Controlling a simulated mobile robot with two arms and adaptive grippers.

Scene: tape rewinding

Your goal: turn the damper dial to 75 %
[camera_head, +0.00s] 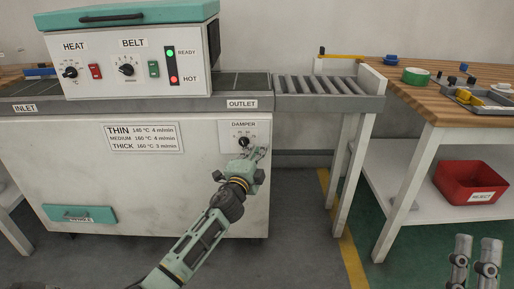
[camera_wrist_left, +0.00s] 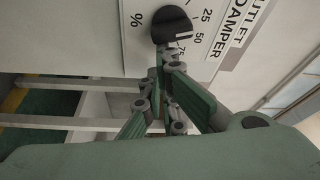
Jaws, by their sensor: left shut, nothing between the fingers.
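The damper dial (camera_head: 243,141) is a small black knob on a white plate marked DAMPER, on the front of the white machine below OUTLET. In the left wrist view the dial (camera_wrist_left: 172,20) shows large, with 25, 50 and 75 beside it. Its white mark lies on the side toward 50 and 75; I cannot tell the exact reading. My left gripper (camera_head: 255,152) is shut and empty, its tips just below and right of the dial. In the left wrist view the gripper (camera_wrist_left: 160,58) shows beside the 75 end; contact is unclear. Grey parts at lower right may be my right gripper (camera_head: 474,258).
The control box (camera_head: 130,60) with heat and belt dials stands on the machine. A roller outlet (camera_head: 315,85) extends right to a wooden table (camera_head: 420,98) carrying tape and small parts. A red reject bin (camera_head: 470,188) sits on the shelf below. Floor in front of the outlet is clear.

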